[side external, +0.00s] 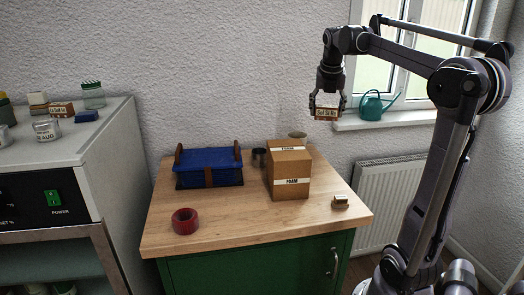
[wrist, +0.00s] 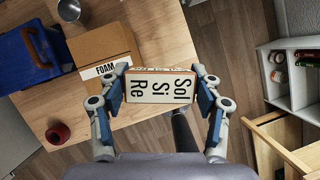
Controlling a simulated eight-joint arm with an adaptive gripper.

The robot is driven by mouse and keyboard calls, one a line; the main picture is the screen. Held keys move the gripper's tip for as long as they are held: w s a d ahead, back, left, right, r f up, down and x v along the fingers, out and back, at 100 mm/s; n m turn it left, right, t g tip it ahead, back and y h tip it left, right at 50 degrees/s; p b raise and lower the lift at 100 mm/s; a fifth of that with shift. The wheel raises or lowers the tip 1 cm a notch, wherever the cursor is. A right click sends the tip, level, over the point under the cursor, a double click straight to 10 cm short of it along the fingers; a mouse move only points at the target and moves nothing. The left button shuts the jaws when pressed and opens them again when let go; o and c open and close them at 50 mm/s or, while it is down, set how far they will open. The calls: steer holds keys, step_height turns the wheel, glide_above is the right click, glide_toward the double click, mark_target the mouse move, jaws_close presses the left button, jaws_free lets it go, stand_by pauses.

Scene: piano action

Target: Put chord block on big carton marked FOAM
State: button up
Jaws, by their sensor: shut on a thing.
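The chord block (wrist: 158,88), a pale block with a brown edge lettered "Sol Si Re", is held between the two fingers of my gripper (wrist: 161,84). In the side view, my gripper (side external: 328,100) holds the block (side external: 327,112) high above the table, up and to the right of the carton. The big brown carton marked FOAM (side external: 290,178) stands upright on the wooden table, its top shut and bare. In the wrist view the carton (wrist: 100,38) is at upper left, apart from the block. The block hides part of the floor and table edge.
A blue case (side external: 209,168) stands left of the carton, and a dark metal cup (side external: 259,157) stands between them. A red ring (side external: 185,221) and a small block (side external: 340,202) lie near the front. A green watering can (side external: 376,105) stands on the sill.

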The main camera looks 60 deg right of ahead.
glide_above(288, 146)
steer(key=s+a, duration=0.1)
step_height(288, 146, down, 7)
steer(key=shift+a+r, duration=0.15)
steer(key=shift+r, duration=0.05)
steer(key=shift+w+f, duration=0.15)
steer(key=shift+f, duration=1.95)
steer(key=shift+f, duration=0.1)
steer(key=o, duration=1.2)
steer(key=shift+c, duration=0.2)
